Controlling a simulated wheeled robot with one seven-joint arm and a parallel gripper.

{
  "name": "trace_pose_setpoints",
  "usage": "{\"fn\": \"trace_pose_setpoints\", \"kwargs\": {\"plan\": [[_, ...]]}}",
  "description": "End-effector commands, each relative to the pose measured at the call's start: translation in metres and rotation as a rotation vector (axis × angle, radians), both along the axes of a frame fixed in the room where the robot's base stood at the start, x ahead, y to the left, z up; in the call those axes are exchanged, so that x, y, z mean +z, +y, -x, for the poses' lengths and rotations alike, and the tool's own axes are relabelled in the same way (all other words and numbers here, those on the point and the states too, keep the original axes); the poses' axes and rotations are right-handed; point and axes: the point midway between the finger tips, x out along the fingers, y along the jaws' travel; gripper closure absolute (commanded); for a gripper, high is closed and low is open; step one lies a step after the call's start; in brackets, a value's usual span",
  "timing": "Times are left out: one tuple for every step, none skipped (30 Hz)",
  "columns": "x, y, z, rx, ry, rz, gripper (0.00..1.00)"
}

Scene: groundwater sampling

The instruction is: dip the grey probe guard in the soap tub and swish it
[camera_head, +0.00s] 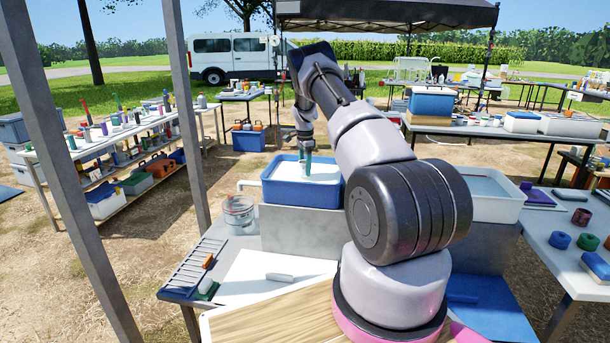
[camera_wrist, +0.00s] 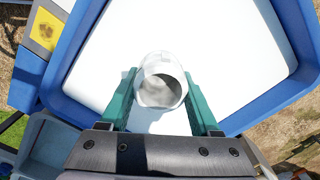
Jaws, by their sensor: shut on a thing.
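The grey probe guard (camera_wrist: 160,78) is a short, pale, hollow cylinder. In the wrist view I see its open round end between the teal fingers of my gripper (camera_wrist: 161,90). My gripper is shut on it. In the head view my gripper (camera_head: 306,165) points down over the blue soap tub (camera_head: 300,195), within its rim. The tub holds a flat white surface, and its blue rim also shows in the wrist view (camera_wrist: 307,35). The guard is not clear in the head view. I cannot tell whether its lower end touches the white surface.
A clear bucket (camera_head: 239,214) stands left of the tub. A white basin of pale water (camera_head: 490,187) stands to the right, beyond my arm. A rack (camera_head: 197,265) and a white mat (camera_head: 262,288) lie in front. A metal post (camera_head: 188,110) rises at left.

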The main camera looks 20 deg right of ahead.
Motion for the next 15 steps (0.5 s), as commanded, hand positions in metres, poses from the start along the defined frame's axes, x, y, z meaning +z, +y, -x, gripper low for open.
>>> {"fn": "trace_pose_setpoints", "kwargs": {"plan": [[0.006,0.0,0.0,0.0,-0.002,0.0,0.9],[0.009,0.0,0.0,-0.001,-0.002,0.0,0.9],[0.013,0.0,0.0,-0.001,-0.002,0.0,0.9],[0.016,0.0,0.0,-0.001,-0.002,0.0,0.9],[0.019,0.0,0.0,-0.001,-0.002,0.0,0.9],[0.023,0.0,0.0,0.0,-0.002,0.001,0.9],[0.026,0.0,0.0,0.0,-0.001,0.001,0.9],[0.029,0.0,0.0,-0.001,-0.001,0.001,0.9],[0.033,0.0,0.0,0.0,-0.001,0.001,0.9],[0.036,0.0,0.0,0.0,-0.002,0.001,0.9],[0.039,0.0,0.0,0.0,-0.002,0.001,0.9],[0.043,0.0,0.0,0.0,-0.001,0.001,0.9],[0.046,0.0,0.0,0.0,-0.001,0.001,0.9],[0.049,0.0,0.0,0.0,-0.001,0.001,0.9],[0.053,0.0,0.0,0.0,-0.001,0.0,0.9]]}}
